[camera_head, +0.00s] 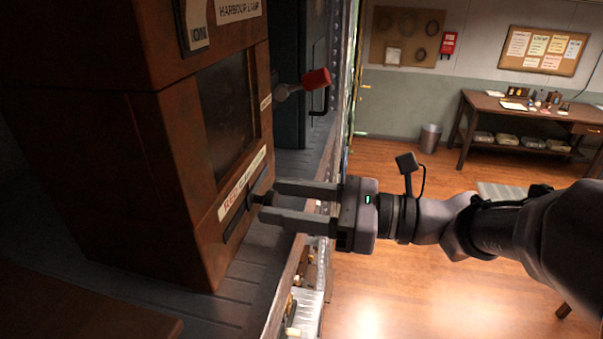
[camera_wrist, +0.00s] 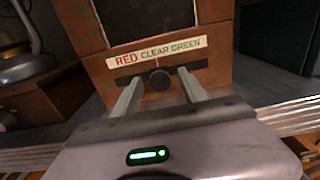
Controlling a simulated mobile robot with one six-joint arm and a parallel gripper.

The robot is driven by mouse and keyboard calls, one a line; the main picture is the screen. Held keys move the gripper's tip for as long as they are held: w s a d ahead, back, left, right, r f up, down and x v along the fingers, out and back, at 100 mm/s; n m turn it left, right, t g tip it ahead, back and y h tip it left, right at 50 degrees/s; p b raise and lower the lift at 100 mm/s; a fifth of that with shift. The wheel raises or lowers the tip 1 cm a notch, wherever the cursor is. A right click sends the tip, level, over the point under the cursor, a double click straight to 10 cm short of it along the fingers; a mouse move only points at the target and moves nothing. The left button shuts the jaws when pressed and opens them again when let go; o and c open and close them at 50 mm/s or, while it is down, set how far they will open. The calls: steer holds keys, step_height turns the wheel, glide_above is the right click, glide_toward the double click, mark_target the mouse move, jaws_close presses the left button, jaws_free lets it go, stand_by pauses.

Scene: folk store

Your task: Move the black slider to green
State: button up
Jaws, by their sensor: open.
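The black slider (camera_head: 264,198) is a round dark knob on a slot in the front of a rusty brown cabinet. In the wrist view the slider (camera_wrist: 159,78) sits near the middle of its slot, below the word CLEAR. A label strip (camera_wrist: 157,51) above it reads RED, CLEAR, GREEN from left to right. My gripper (camera_head: 270,201) is open, with its fingertips close to the cabinet front. In the wrist view one finger is left of the knob and one right, with gaps on both sides.
A dark window (camera_head: 228,103) is above the label. The cabinet stands on a grey slatted shelf (camera_head: 247,268). A wooden desk (camera_head: 530,115) and a bin (camera_head: 430,138) stand far behind, across open floor.

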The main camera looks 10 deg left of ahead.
jaws_close()
stand_by(1.4)
